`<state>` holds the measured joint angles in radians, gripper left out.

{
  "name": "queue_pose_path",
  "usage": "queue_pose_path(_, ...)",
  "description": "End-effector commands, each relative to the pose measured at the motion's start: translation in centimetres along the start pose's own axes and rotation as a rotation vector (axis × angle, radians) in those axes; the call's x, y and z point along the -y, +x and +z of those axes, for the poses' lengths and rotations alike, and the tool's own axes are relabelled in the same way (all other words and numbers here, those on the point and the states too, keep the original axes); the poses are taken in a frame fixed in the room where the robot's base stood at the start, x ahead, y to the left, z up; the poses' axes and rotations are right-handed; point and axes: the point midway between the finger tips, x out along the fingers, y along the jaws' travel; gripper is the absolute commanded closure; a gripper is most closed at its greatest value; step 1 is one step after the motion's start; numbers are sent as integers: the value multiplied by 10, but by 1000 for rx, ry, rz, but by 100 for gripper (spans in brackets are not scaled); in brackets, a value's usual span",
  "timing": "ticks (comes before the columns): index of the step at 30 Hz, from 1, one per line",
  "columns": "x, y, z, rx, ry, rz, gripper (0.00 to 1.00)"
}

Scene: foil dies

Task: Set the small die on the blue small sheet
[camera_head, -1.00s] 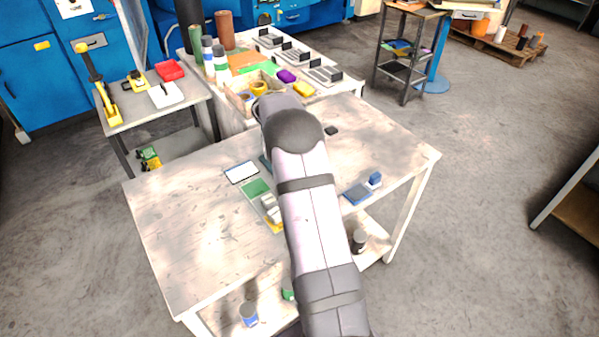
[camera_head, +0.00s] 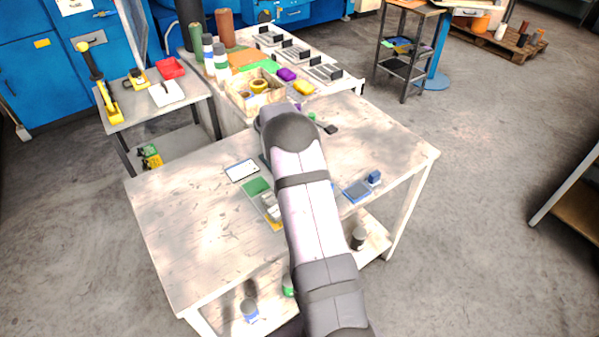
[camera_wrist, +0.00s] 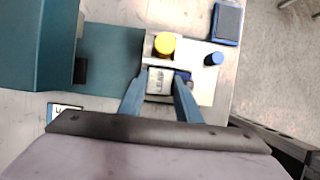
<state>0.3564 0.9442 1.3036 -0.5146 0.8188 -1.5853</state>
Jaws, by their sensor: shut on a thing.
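My gripper (camera_wrist: 160,103) shows in the wrist view, its two blue-grey fingers closed on a pale block with dark lettering, the die (camera_wrist: 160,82). In the head view my arm hides the gripper and the held die. A yellow round-topped piece (camera_wrist: 164,44) is just above the die in the wrist view; whether they touch I cannot tell.
A large teal body (camera_wrist: 35,45) stands at left in the wrist view. A green sheet (camera_head: 257,187), grey pieces (camera_head: 270,208) and a white-faced flat item (camera_head: 242,171) lie left of my arm. The table's left part is clear.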

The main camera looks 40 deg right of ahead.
Motion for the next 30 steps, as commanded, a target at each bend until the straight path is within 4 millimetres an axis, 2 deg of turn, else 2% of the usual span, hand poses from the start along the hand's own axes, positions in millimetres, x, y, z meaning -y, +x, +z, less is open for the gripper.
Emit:
queue_pose_path(1, 0, 2, -1, 0, 0, 0, 67)
queue_pose_path(2, 0, 1, 0, 0, 0, 0, 61)
queue_pose_path(11, 0, 0, 0, 0, 0, 0, 61)
queue_pose_path(16, -1, -7, 1, 1, 0, 1, 61)
queue_pose_path(20, -1, -22, 1, 2, 1, 4, 61)
queue_pose_path(30, -2, -81, 0, 2, 1, 4, 61)
